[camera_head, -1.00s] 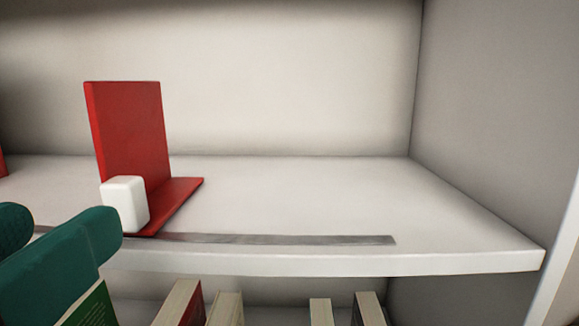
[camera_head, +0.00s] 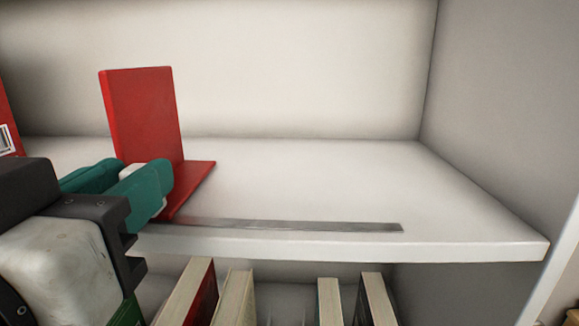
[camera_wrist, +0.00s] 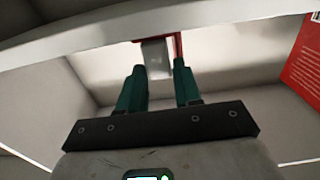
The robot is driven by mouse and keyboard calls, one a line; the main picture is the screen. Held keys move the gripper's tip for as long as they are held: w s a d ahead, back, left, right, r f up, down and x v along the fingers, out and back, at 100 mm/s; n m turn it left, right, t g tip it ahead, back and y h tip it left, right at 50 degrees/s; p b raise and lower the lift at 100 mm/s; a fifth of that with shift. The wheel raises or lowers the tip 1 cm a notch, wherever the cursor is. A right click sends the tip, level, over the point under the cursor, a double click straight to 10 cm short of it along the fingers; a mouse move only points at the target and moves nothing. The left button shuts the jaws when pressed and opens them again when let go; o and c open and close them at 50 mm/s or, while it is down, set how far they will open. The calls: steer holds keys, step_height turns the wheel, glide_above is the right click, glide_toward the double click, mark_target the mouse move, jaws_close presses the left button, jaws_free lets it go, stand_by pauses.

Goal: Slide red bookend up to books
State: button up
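The red bookend (camera_head: 143,115) stands upright on the white shelf, its foot pointing right. A pale block on its front is mostly hidden by my fingers in the head view; in the wrist view the block (camera_wrist: 156,58) shows between the fingertips, with the red bookend (camera_wrist: 178,44) beside it. My gripper (camera_head: 143,183) reaches in from the left at the front of the bookend. In the wrist view the teal fingers (camera_wrist: 158,68) are apart, one on each side of the block, with slim gaps showing. A red book (camera_head: 7,125) with a barcode label is at the left edge, apart from the bookend.
A grey strip (camera_head: 300,226) runs along the front of the shelf (camera_head: 350,190). The shelf right of the bookend is clear up to the side wall (camera_head: 500,110). Several books (camera_head: 234,295) stand below the shelf.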

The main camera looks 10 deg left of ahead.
jaws_close()
steer(key=shift+a, duration=0.1)
